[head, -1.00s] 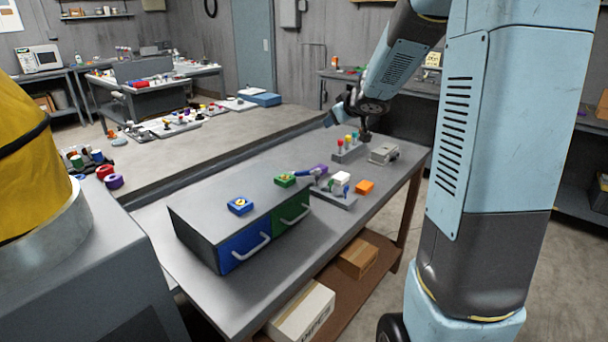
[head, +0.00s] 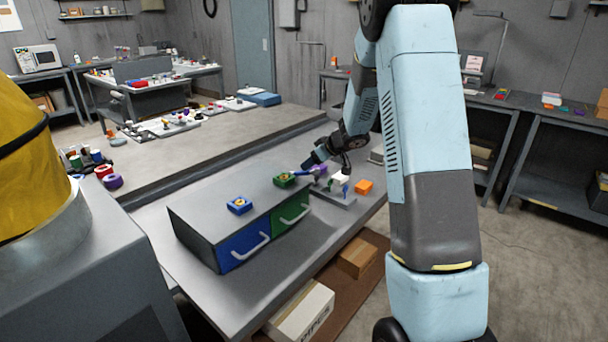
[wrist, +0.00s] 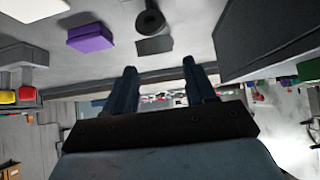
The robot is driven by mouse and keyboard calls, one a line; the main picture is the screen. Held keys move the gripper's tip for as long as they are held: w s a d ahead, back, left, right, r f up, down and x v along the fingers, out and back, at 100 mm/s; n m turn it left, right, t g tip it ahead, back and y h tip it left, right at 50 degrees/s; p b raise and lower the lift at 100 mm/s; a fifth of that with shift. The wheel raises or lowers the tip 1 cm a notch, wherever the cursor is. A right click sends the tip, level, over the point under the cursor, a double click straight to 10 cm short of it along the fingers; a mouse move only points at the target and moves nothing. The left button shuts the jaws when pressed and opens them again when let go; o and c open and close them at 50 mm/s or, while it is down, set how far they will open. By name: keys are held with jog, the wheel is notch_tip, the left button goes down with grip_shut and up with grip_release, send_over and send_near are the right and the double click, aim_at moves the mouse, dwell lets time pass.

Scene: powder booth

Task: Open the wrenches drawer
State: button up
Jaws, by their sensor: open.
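A grey drawer cabinet (head: 190,238) stands on the workbench. Its front has a blue drawer (head: 243,244) on the left and a green drawer (head: 291,212) on the right, each with a pale bar handle. Both are shut. A blue block (head: 239,205) with a yellow mark and a green block (head: 284,180) lie on top of it; I cannot read which drawer is for wrenches. My gripper (head: 308,164) is beyond the cabinet's right end, apart from both handles. In the wrist view its two dark fingers (wrist: 160,78) are open with nothing between them.
A purple block (wrist: 92,38) and a dark round part lie near the fingers in the wrist view. An orange block (head: 363,187) and a white block on a small grey stand are on the bench right of the cabinet. The bench strip before the drawers is clear.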

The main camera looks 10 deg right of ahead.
aim_at(301, 173)
jog(key=shift+x, duration=3.4)
jog(key=shift+s, duration=0.1)
jog(key=shift+c, duration=0.4)
jog(key=shift+d, duration=0.1)
grip_shut()
